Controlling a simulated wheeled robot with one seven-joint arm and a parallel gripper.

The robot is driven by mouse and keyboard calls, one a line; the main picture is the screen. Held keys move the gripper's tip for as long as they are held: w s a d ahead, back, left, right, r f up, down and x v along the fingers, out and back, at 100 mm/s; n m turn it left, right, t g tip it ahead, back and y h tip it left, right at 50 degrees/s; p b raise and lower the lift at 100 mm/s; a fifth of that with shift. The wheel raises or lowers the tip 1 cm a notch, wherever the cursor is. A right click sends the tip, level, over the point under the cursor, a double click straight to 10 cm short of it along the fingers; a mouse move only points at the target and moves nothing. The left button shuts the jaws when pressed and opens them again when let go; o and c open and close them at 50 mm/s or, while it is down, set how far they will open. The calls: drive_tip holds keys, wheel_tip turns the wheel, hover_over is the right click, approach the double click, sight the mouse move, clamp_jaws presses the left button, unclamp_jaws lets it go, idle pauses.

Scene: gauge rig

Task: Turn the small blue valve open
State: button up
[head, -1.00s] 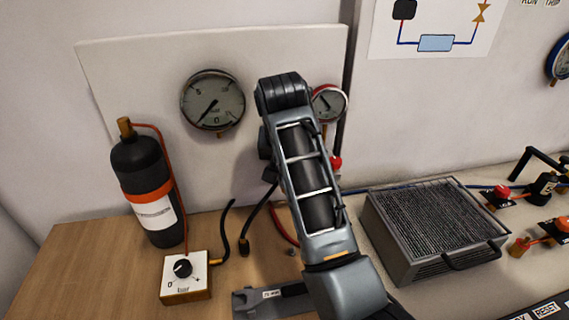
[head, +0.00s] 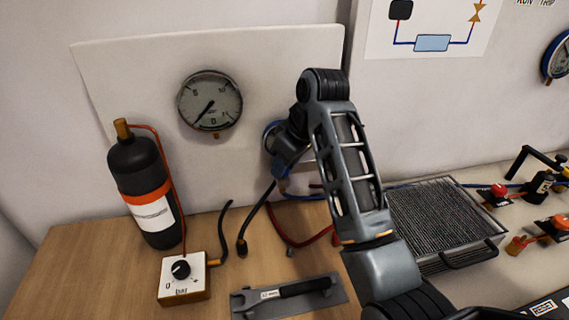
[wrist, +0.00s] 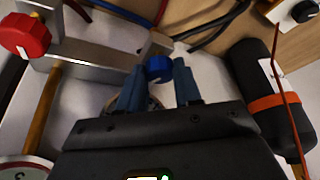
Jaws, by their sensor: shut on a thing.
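In the head view my gripper (head: 282,174) is below a blue-rimmed gauge (head: 269,136), which my wrist partly covers. The valve itself is mostly hidden there by my gripper. How far it is turned cannot be told.
A red knob (wrist: 24,36) is at the wrist view's upper left. A black bottle (head: 143,185) and a dial box (head: 184,278) stand left. A grey tool (head: 289,296) lies in front. A ribbed metal box (head: 440,215) stands right, behind my arm.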

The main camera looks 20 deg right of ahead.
drive_tip(key=shift+n+g+y, duration=0.5)
drive_tip(key=shift+n, duration=1.2)
drive_tip(key=shift+d, duration=0.1)
drive_tip(key=o, duration=1)
drive_tip(key=shift+o, duration=0.2)
drive_tip(key=shift+r, duration=0.1)
drive_tip(key=v, duration=0.7)
drive_tip(key=shift+d+r, duration=0.15)
drive_tip(key=shift+r, duration=0.1)
